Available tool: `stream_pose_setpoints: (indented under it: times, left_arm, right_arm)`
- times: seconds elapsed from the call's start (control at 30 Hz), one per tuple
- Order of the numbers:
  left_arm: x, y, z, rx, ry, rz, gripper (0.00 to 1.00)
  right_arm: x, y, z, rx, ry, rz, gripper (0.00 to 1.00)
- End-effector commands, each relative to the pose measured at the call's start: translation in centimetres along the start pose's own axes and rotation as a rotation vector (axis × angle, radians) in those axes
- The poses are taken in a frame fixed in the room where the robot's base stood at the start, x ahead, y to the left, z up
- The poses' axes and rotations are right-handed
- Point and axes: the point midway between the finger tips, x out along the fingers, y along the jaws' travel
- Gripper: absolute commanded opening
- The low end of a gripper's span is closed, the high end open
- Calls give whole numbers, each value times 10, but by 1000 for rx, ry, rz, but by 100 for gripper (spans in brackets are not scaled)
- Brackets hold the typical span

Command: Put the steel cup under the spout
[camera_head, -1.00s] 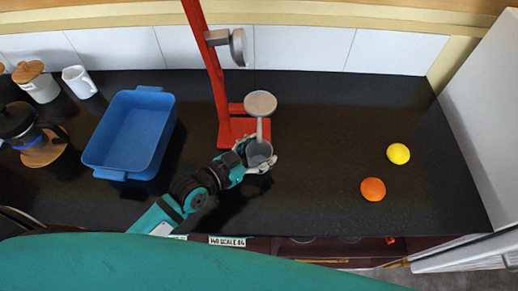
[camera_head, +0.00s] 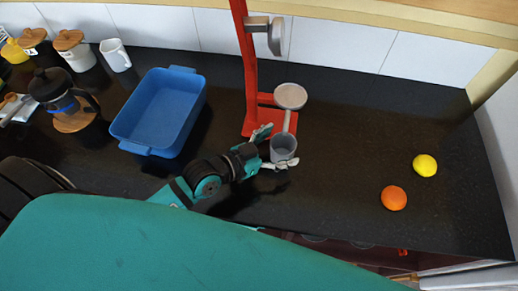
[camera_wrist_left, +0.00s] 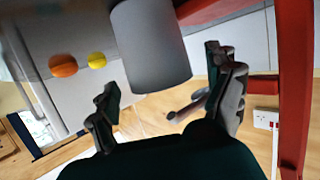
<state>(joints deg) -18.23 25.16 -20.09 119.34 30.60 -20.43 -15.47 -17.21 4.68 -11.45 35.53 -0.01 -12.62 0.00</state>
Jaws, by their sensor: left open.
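The grey steel cup (camera_head: 284,150) stands on the dark counter, just in front of the red stand's base. A grey round bowl-like part (camera_head: 290,96) on the stand has a narrow spout (camera_head: 287,121) that reaches down toward the cup's mouth. From above, the spout's lower end overlaps the cup's rim; the height gap cannot be told. My left gripper (camera_head: 271,149) is open at the cup's left side, one finger behind it and one in front. In the left wrist view the cup (camera_wrist_left: 150,45) shows ahead, between the spread fingers (camera_wrist_left: 165,97). My right gripper is not in view.
The red stand (camera_head: 251,75) rises behind the cup. A blue bin (camera_head: 160,112) is to the left, with a coffee press (camera_head: 52,90), a white jug (camera_head: 115,55) and canisters beyond. An orange (camera_head: 393,198) and a lemon (camera_head: 425,165) lie right; the counter between is clear.

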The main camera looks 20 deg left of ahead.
Motion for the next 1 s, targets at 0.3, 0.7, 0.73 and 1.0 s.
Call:
stream_pose_setpoints:
  times: [0.3, 0.7, 0.73, 1.0]
  left_arm:
    - [-69, 1, 3, 3, -5, 3, 88]
    - [-102, 0, 0, 2, 0, 1, 88]
    - [-102, 0, 0, 2, 0, 1, 88]
    - [-102, 0, 0, 2, 0, 1, 88]
  right_arm:
    - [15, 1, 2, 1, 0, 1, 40]
    - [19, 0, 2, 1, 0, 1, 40]
    - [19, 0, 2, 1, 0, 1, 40]
    - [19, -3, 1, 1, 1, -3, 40]
